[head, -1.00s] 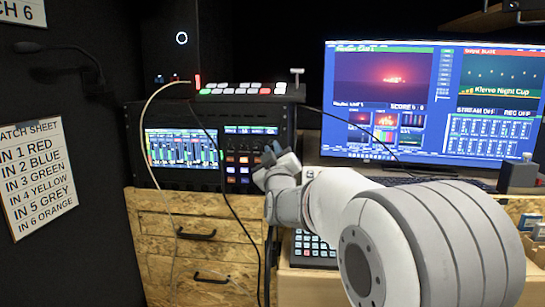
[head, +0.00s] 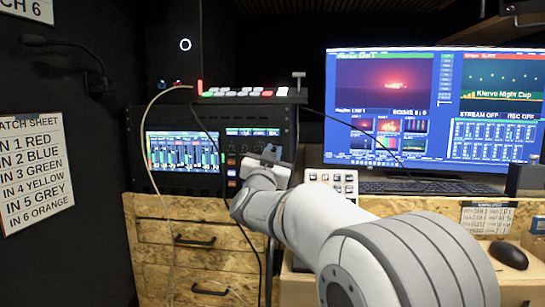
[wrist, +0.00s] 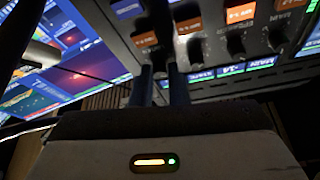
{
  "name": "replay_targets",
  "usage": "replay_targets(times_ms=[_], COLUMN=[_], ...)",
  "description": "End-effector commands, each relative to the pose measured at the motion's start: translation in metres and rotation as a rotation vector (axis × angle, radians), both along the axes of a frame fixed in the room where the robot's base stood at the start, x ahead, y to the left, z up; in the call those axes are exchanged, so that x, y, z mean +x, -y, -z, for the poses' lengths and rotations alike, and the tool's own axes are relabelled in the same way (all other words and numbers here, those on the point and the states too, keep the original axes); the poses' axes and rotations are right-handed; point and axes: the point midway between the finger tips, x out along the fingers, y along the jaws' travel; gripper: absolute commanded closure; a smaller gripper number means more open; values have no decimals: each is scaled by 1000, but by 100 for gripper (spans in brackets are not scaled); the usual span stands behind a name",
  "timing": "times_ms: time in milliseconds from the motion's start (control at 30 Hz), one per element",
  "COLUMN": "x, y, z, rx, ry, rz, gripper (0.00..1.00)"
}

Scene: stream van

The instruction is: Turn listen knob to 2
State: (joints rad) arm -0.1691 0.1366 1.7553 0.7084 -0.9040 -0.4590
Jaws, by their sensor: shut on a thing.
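My gripper (head: 270,152) is at the front of the black rack mixer (head: 236,152), right of its lit meter screen. In the wrist view the two dark fingers (wrist: 162,74) are nearly together on a small dark knob (wrist: 157,54) of the mixer panel. The knob is mostly hidden between the fingers, and its label and pointer cannot be read. Several similar dark knobs stand in a row to its right, with orange and blue lit buttons above them. A lit readout strip (wrist: 235,68) runs along the panel below the knobs.
A switcher (head: 243,92) with lit keys sits on top of the rack. A monitor (head: 420,105) and keyboard (head: 425,187) stand to the right. A pale cable and a dark cable hang in front of the rack. A patch sheet (head: 35,170) is on the left wall.

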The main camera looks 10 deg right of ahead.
Motion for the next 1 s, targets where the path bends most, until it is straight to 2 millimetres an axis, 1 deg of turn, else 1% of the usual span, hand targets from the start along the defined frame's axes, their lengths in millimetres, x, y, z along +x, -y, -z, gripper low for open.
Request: replay_targets(times_ms=[100,300,800,833,1000], x=[1,1,1,1,1], y=[-1,-1,-1,-1,-1], z=[0,0,0,0,0], rx=[52,102,118,118,119], ry=[15,32,37,37,38], rz=[-1,0,-1,-1,0], gripper=[100,100,100,85,71])
